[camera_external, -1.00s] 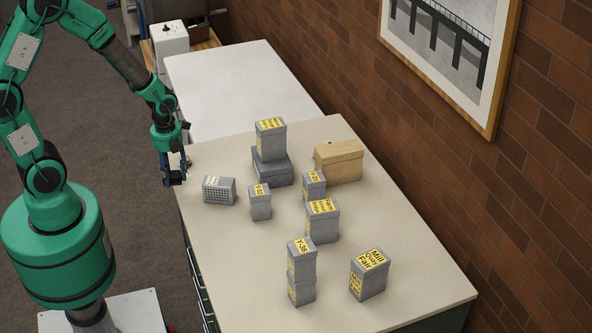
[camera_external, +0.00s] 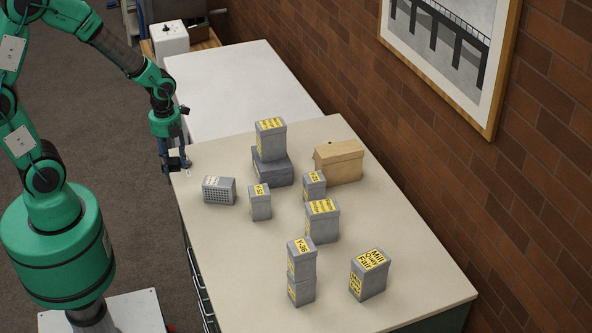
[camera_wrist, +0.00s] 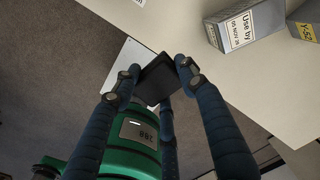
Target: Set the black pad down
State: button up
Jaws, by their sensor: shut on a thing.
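The black pad (camera_wrist: 157,80) is between the blue fingers of my gripper (camera_wrist: 151,79) in the wrist view. My gripper is shut on it, and the pad looks tilted. In the external view my gripper (camera_external: 175,164) hangs at the left edge of the beige table (camera_external: 225,250), and the dark pad is hard to make out among the fingers. In the wrist view the pad is seen against the floor and my own base, just off the table's edge. I cannot tell its height relative to the tabletop.
A grey box with a grille and white label (camera_external: 218,191) is the nearest object on the table. Several grey boxes with yellow labels, a dark grey box (camera_external: 272,170) and a tan box (camera_external: 339,162) stand farther right. The table's left front is bare.

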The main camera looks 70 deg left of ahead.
jog(key=w+d+f+n+p, duration=0.1)
jog(key=w+d, duration=0.1)
jog(key=d, duration=0.8)
jog(key=w+d+f+p, duration=0.1)
jog(key=w+d+f, duration=0.1)
jog(key=d, duration=0.9)
jog(key=w+d+f+n+p, duration=0.1)
jog(key=w+d+p, duration=0.1)
jog(key=d, duration=0.8)
jog(key=shift+w+d+f+n, duration=0.2)
jog(key=shift+w+d+n, duration=0.1)
jog(key=shift+w, duration=0.15)
jog(key=shift+f, duration=0.55)
jog(key=shift+w, duration=0.1)
send_over(274, 256)
jog(key=shift+w+f, duration=0.1)
jog(key=shift+f, duration=0.6)
jog(key=shift+f, duration=0.1)
jog(key=shift+f, duration=1.7)
jog(key=shift+f, duration=0.15)
